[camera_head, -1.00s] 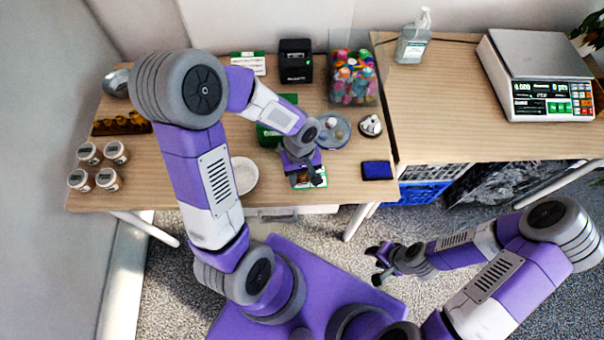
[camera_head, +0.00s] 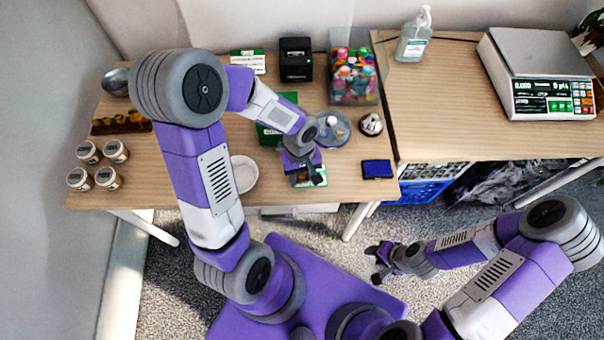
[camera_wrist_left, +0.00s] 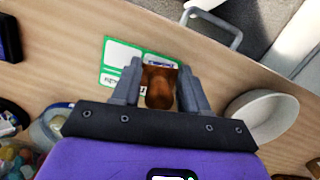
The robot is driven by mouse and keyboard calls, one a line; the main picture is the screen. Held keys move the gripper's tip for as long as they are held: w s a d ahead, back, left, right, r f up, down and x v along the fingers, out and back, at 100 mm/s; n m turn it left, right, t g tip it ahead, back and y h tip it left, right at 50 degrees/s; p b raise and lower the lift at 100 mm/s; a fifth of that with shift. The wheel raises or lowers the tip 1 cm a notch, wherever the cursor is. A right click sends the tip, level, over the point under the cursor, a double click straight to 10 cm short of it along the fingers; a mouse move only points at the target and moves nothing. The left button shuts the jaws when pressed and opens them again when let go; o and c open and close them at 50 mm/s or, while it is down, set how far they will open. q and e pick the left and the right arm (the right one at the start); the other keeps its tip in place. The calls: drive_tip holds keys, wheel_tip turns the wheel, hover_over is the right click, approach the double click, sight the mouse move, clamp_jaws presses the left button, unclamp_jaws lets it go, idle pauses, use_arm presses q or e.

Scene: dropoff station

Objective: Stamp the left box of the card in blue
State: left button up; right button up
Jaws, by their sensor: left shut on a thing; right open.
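My left gripper (camera_head: 307,178) is over the front edge of the desk. In the left wrist view the left gripper (camera_wrist_left: 159,88) is shut on a stamp with a brown wooden handle (camera_wrist_left: 159,86). The stamp is over a white card with a green border (camera_wrist_left: 105,76), and hides part of it. One white box (camera_wrist_left: 122,54) of the card shows clear; the other is mostly behind the stamp. I cannot tell whether the stamp touches the card. The blue ink pad (camera_head: 377,169) lies to the right. My right gripper (camera_head: 378,264) is open and empty, off the desk.
A white bowl (camera_head: 244,174) is close left of the left gripper. A round dish (camera_head: 331,131) and a silver bell (camera_head: 371,124) stand behind. Several jars (camera_head: 108,178) stand at the left. A candy bin (camera_head: 353,77) and black printer (camera_head: 296,60) are at the back.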

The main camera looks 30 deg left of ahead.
use_arm(q)
drive_tip(key=shift+f+b, duration=0.45)
drive_tip(key=shift+b, duration=0.05)
idle(1.4)
drive_tip(key=shift+r+p, duration=2.85)
drive_tip(key=shift+r, duration=0.75)
drive_tip(key=shift+f, duration=0.1)
